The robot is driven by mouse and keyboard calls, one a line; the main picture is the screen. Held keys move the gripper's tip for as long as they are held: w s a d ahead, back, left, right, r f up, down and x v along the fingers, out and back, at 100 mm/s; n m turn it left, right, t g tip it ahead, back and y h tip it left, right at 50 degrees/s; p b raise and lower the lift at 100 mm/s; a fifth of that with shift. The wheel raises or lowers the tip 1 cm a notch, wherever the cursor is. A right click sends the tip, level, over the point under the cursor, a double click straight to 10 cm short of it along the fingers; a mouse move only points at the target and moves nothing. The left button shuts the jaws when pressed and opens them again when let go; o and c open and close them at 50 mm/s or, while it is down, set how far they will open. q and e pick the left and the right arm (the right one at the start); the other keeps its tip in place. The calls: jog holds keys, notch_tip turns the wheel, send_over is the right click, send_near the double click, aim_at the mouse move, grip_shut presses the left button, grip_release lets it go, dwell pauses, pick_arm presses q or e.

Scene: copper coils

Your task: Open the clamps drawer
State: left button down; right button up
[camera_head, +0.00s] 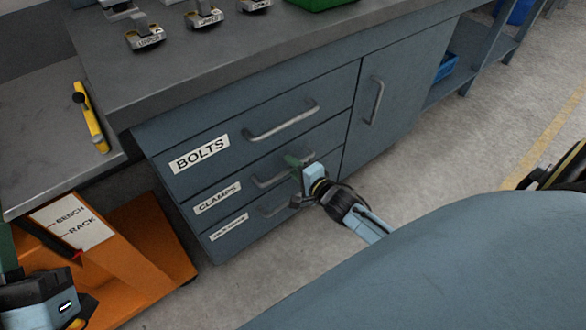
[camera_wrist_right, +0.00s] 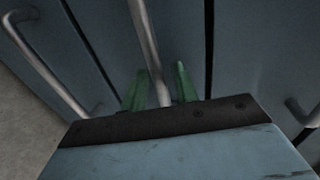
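The clamps drawer (camera_head: 228,203) is the middle of three labelled drawers in the blue-grey cabinet, and it looks shut. Its grey bar handle (camera_head: 268,182) runs toward my right gripper (camera_head: 294,161), which is at the handle's right part. In the right wrist view, the green fingers of my right gripper (camera_wrist_right: 160,88) are apart, with the handle bar (camera_wrist_right: 148,45) running between them. A gap shows beside the bar, so the fingers do not look closed on it. My left gripper's fingers are not visible.
The bolts drawer (camera_head: 240,137) is above and another labelled drawer (camera_head: 238,232) below, both shut. A cupboard door (camera_head: 385,100) is to the right. The grey worktop (camera_head: 260,48) overhangs the drawers. An orange stand (camera_head: 150,245) is at left. Open floor (camera_head: 440,155) lies to the right.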

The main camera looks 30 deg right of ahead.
jog(key=shift+c, duration=0.4)
grip_shut()
